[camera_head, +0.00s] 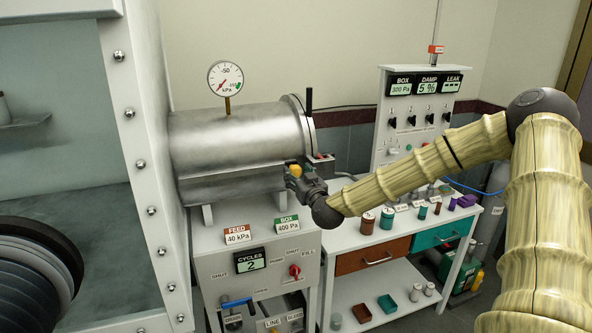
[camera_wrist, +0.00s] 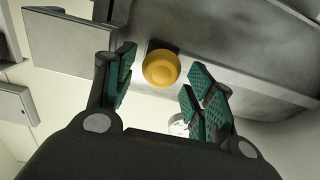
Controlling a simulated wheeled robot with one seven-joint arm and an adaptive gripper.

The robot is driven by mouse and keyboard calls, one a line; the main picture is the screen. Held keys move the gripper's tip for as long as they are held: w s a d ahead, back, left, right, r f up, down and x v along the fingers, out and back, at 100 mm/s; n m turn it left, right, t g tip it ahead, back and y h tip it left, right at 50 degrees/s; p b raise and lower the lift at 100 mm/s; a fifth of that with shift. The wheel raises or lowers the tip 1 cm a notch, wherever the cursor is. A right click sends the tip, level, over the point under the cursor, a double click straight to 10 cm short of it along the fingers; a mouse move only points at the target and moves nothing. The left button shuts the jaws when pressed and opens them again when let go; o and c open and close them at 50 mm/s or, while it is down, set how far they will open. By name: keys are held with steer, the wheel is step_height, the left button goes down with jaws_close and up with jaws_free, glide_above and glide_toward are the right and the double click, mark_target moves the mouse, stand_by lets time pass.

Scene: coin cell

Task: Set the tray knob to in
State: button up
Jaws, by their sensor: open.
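A yellow round knob (camera_head: 294,170) is at the right end of the steel cylinder (camera_head: 235,140), low on its front side. I take it for the tray knob, but I see no label on it. My gripper (camera_head: 300,180) is right at it, partly covering it from the head camera. In the wrist view, the knob (camera_wrist: 161,68) lies between my two green-padded fingers, near their tips, with a gap on each side. My gripper is open and holds nothing. The tray itself cannot be made out clearly.
A cabinet with a red knob (camera_head: 295,271) and a blue-handled valve (camera_head: 236,302) stands below the cylinder. A white bench (camera_head: 350,238) with small jars and drawers is to the right. A gauge (camera_head: 225,77) stands on the cylinder. A glove port (camera_head: 35,270) is at the left.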

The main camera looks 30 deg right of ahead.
steer(key=shift+p+x, duration=0.3)
steer(key=shift+x, duration=1.05)
jaws_close()
